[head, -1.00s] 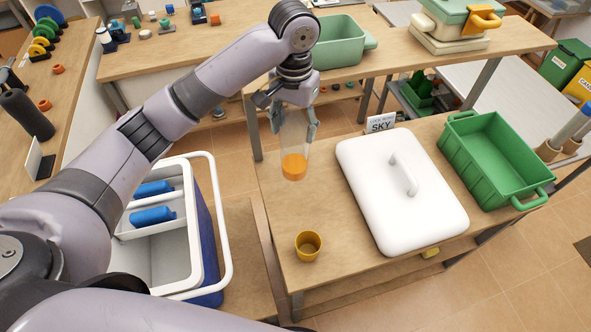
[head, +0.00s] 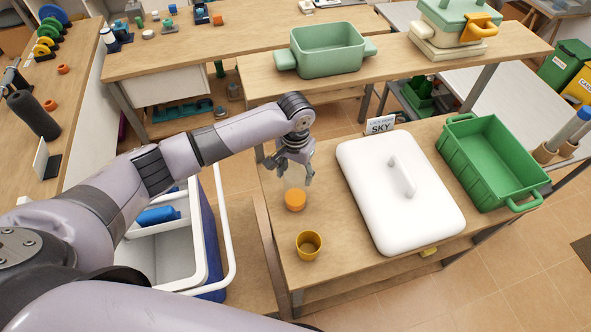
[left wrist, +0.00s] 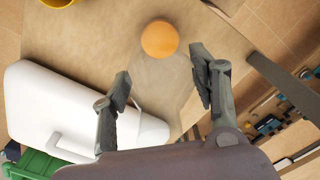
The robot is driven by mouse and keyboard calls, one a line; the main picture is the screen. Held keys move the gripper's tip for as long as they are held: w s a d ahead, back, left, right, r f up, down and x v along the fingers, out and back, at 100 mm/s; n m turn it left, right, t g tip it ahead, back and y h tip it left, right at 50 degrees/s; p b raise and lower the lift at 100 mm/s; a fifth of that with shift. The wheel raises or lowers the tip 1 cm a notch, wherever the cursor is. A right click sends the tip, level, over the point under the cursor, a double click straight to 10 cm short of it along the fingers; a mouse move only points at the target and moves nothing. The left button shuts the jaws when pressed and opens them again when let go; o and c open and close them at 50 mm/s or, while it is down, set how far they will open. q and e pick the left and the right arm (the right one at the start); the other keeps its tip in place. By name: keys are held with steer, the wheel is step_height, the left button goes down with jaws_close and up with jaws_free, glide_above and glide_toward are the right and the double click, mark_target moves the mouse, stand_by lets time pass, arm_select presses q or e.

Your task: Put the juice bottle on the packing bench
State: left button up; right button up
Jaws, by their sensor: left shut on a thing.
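The juice bottle (head: 295,200) is clear, with an orange part at its lower end. It is upright over the left part of the wooden packing bench (head: 338,228), very low. I cannot tell whether its base touches the wood. My left gripper (head: 291,172) is shut on the clear upper part from above. In the left wrist view the bottle's orange part (left wrist: 159,39) shows beyond the two fingers (left wrist: 163,92), and its clear body is faint between them. My right gripper is not in view.
A yellow cup (head: 309,245) stands just in front of the bottle. A white lid (head: 375,185) lies to the right, with a green crate (head: 490,160) beyond it. A blue-and-white cooler (head: 207,240) stands left of the bench. A raised shelf with a pale green bin (head: 328,50) is behind.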

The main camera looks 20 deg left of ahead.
arm_select(q)
steer(key=o, duration=1.6)
steer(key=shift+f, duration=0.1)
steer(key=shift+o, duration=0.2)
step_height(320, 180, up, 12)
steer(key=shift+r+b, duration=0.2)
steer(key=shift+b, duration=0.8)
steer(key=shift+s+d+f, duration=0.1)
steer(key=shift+f, duration=0.05)
